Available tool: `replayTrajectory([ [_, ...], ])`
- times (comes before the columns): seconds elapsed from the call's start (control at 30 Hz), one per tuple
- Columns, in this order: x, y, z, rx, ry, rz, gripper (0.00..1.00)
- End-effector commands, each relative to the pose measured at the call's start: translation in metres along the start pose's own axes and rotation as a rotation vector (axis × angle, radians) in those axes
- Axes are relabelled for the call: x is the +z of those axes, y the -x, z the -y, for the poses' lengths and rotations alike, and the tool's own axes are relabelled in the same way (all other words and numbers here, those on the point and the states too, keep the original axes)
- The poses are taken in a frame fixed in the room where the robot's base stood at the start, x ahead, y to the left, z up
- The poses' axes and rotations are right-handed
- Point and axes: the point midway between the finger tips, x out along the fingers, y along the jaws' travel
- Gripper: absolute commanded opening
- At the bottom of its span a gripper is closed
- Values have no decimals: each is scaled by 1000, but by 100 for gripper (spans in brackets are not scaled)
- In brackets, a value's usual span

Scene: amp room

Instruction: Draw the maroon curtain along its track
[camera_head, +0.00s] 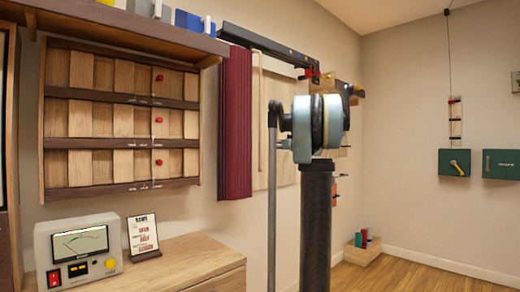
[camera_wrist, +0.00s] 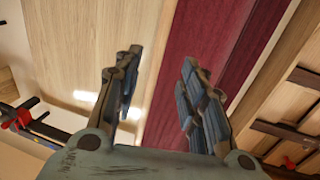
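The maroon curtain (camera_head: 235,125) hangs in narrow vertical folds on the left wall, gathered just right of the wooden slatted cabinet. Its dark track (camera_head: 268,45) runs along the wall from above the curtain toward the right. In the wrist view the curtain (camera_wrist: 218,42) is a slanting maroon band behind and beside the right finger. My gripper (camera_wrist: 162,70) has its two fingers spread, with nothing between them. It seems to face the wall, apart from the curtain; the exact distance cannot be told.
A pale wooden panel (camera_head: 277,140) is on the wall right of the curtain, partly behind my arm. The slatted cabinet (camera_head: 120,120) with red knobs is to the left. A meter box (camera_head: 78,250) and small sign (camera_head: 142,236) stand on the wooden counter. Floor at right is open.

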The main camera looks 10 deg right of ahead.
Motion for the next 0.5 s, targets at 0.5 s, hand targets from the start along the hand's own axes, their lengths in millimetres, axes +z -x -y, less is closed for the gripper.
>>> replayTrajectory([
  [0.5,0,-88,2,-3,0,1,38],
])
